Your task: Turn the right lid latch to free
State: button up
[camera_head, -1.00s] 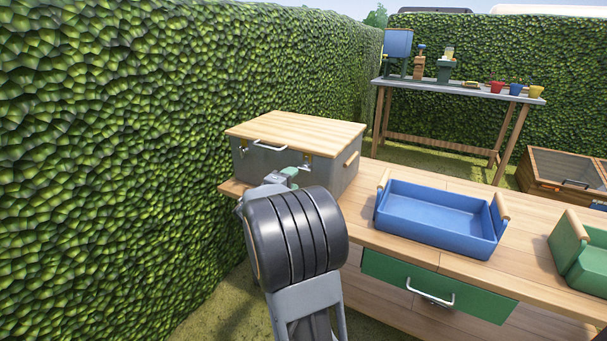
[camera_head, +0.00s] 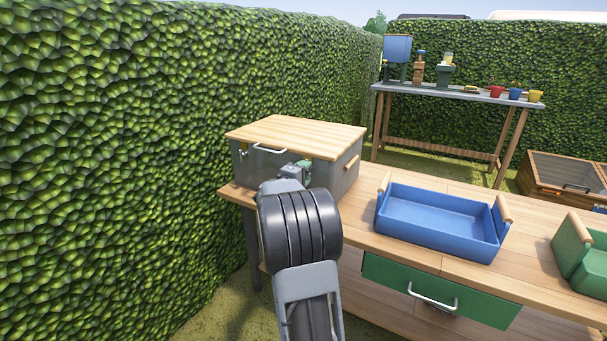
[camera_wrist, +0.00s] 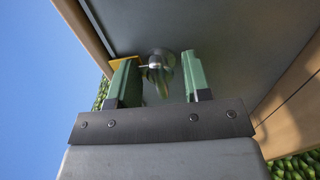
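The grey box (camera_head: 335,178) with a wooden lid (camera_head: 295,135) stands at the left end of the workbench. A metal latch (camera_wrist: 158,66) shows on its grey front in the wrist view, with a yellow plate (camera_wrist: 121,62) beside it. My gripper (camera_wrist: 160,72) has two green fingers, one on each side of the latch, with a gap between them. I cannot tell whether either finger touches it. In the head view my gripper (camera_head: 302,166) is at the right part of the box front, and my arm hides the right latch. The left latch (camera_head: 243,153) shows near the front left corner.
A metal handle (camera_head: 269,148) sits on the box front, left of my gripper. A blue tray (camera_head: 440,222) with wooden grips and a green tray (camera_head: 580,255) stand to the right on the bench (camera_head: 400,250). A hedge (camera_head: 130,150) rises on the left.

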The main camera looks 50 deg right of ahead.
jog(key=shift+a, duration=0.1)
jog(key=c, duration=0.7)
jog(key=n, duration=0.4)
jog(key=shift+n, duration=0.4)
jog(key=n+p, duration=0.1)
jog(key=n, duration=0.3)
jog(key=shift+r+n, duration=0.15)
jog(key=shift+n, duration=0.15)
jog(key=n+p, duration=0.3)
jog(key=n, duration=0.2)
jog(key=shift+n+p, duration=1.05)
jog(key=shift+n, duration=0.65)
